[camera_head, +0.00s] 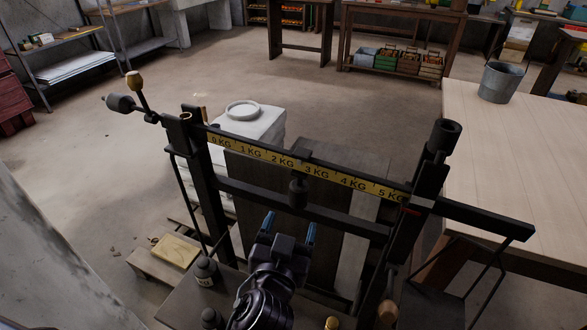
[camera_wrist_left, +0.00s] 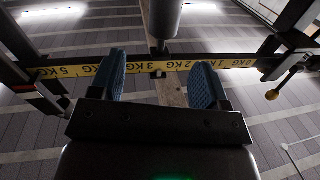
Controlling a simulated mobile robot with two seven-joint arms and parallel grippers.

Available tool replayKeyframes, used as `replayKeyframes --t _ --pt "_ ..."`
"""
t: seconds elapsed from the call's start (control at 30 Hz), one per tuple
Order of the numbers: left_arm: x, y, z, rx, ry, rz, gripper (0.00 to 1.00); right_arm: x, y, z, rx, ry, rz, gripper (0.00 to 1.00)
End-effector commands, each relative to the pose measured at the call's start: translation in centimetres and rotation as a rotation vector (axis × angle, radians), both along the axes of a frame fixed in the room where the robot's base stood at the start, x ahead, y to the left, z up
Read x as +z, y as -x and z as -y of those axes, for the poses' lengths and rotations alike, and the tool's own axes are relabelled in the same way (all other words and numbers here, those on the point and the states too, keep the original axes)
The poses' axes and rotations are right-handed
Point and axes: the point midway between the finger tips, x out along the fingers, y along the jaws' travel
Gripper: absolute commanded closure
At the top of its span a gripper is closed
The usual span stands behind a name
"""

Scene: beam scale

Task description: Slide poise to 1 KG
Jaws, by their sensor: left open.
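The beam scale's yellow strip (camera_head: 350,181) is marked 0 KG on the left to 5 KG on the right in the head view. The dark poise (camera_head: 298,188) hangs from the beam between the 2 KG and 3 KG labels. In the left wrist view the strip (camera_wrist_left: 80,71) runs reversed, with the poise's dark cylinder (camera_wrist_left: 162,18) at the top centre. My left gripper (camera_head: 289,228) is open, its blue fingers just in front of and below the poise. In the left wrist view my left gripper (camera_wrist_left: 160,85) has nothing between its fingers. My right gripper is not visible.
Dark scale posts (camera_head: 205,185) stand either side of the beam. A pale table (camera_head: 515,140) with a metal bucket (camera_head: 497,82) is at the right. A white container (camera_head: 255,122) stands behind the scale. Small weights (camera_head: 206,270) sit at the lower left.

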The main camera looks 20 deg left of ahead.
Motion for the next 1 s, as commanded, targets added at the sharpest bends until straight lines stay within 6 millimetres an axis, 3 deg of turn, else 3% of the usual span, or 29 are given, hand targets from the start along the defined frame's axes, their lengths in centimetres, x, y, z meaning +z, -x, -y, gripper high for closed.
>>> replayKeyframes --t 0.17,0.37,1.0 --pt "0.1 0.0 -0.4 0.023 0.069 0.016 0.31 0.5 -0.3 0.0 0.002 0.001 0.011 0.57" --pt "0.1 -1.1 -0.5 0.021 0.08 0.019 0.31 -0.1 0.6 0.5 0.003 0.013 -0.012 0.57" --pt "0.0 -9.5 -1.9 0.021 0.078 0.017 0.31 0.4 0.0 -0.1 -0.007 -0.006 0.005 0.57"
